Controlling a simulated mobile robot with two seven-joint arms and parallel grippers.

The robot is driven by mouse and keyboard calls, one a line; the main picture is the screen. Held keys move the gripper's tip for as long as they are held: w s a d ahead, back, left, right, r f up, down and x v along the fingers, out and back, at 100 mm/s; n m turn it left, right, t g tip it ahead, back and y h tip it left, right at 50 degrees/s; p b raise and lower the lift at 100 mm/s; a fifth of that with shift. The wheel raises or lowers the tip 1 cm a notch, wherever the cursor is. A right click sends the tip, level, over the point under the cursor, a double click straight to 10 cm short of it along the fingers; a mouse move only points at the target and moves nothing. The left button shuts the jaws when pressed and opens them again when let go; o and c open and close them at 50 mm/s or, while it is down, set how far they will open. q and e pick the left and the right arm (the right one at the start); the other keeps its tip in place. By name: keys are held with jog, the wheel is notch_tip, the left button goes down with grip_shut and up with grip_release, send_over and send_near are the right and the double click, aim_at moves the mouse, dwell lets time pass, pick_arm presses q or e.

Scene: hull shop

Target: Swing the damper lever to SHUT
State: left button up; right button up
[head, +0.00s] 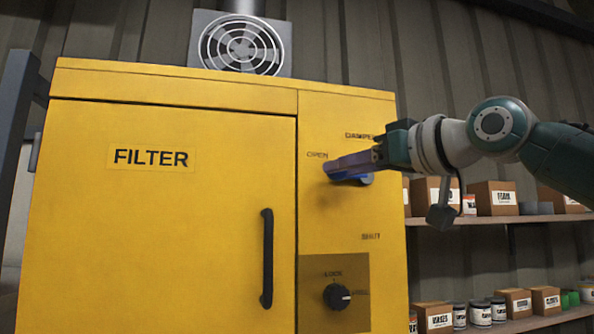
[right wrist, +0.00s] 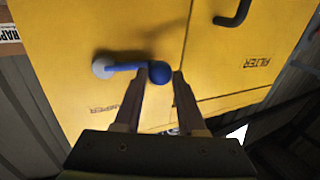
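The damper lever (head: 364,180) is blue, on the upper right panel of the yellow filter cabinet. It lies about level, just below the OPEN label (head: 317,155); the SHUT label (head: 371,237) is lower on the panel. In the right wrist view the lever's arm (right wrist: 125,67) runs from a pale round pivot (right wrist: 99,68) to a ball knob (right wrist: 160,72). My right gripper (head: 335,168) is at the knob. Its open fingertips (right wrist: 159,74) stand on either side of the knob; I cannot tell whether they touch it. My left gripper is out of view.
The cabinet's FILTER door (head: 160,220) is closed, with a black handle (head: 267,258). A black lock knob (head: 337,296) sits below the lever. Shelves (head: 480,220) with boxes and cans stand to the right. A round vent fan (head: 240,45) is above the cabinet.

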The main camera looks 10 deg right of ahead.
grip_shut()
jog(key=shift+a, duration=0.1)
dwell(0.9)
